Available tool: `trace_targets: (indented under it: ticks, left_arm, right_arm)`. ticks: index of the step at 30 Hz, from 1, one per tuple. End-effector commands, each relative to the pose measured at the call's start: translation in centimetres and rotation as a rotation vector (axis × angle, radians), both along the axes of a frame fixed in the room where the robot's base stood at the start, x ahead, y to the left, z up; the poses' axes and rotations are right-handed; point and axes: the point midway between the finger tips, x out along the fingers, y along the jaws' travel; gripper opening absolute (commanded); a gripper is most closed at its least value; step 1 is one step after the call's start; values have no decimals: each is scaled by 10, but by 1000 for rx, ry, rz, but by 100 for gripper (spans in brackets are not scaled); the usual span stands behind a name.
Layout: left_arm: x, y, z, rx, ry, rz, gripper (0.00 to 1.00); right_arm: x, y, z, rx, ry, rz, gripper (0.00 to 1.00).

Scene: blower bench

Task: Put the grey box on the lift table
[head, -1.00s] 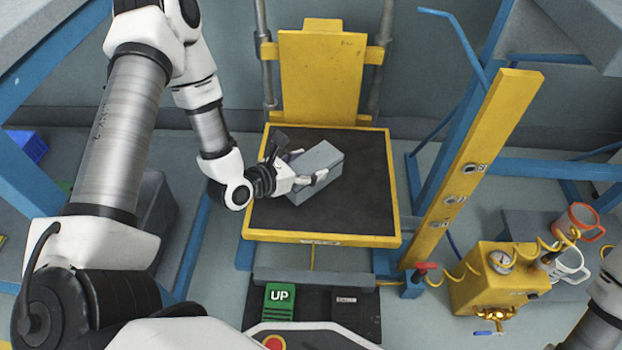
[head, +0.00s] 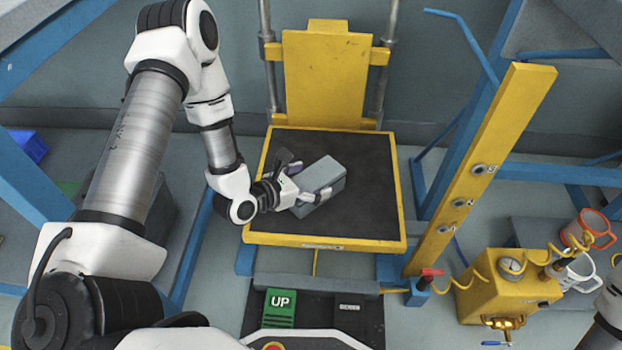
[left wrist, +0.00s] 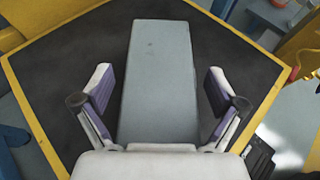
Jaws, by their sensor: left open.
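The grey box (head: 322,177) rests on the black top of the yellow-edged lift table (head: 370,200), left of its middle. My left gripper (head: 300,186) is at the near left end of the box. In the left wrist view the grey box (left wrist: 160,85) lies between the two spread fingers of my left gripper (left wrist: 160,105), with a gap on each side. The fingers are open and do not touch it. My right gripper is not in view; only a piece of my right arm shows at the right edge.
A yellow post (head: 480,170) with round buttons stands right of the table. A yellow box with a gauge (head: 508,290), an orange mug (head: 588,229) and a white mug (head: 578,270) are at the right. A green UP pedal (head: 279,306) lies in front. The table's right half is clear.

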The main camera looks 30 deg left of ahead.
Motion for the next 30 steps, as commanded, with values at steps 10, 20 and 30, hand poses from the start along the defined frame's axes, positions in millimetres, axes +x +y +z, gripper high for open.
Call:
trace_targets:
  ticks: [10,20,30]
  left_arm:
    - [-39,15,25,-4,4,6,95]
    - [-66,23,31,0,0,0,95]
    - [-72,13,21,176,24,-100,95]
  right_arm:
    - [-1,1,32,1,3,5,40]
    - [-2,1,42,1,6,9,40]
    - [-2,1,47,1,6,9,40]
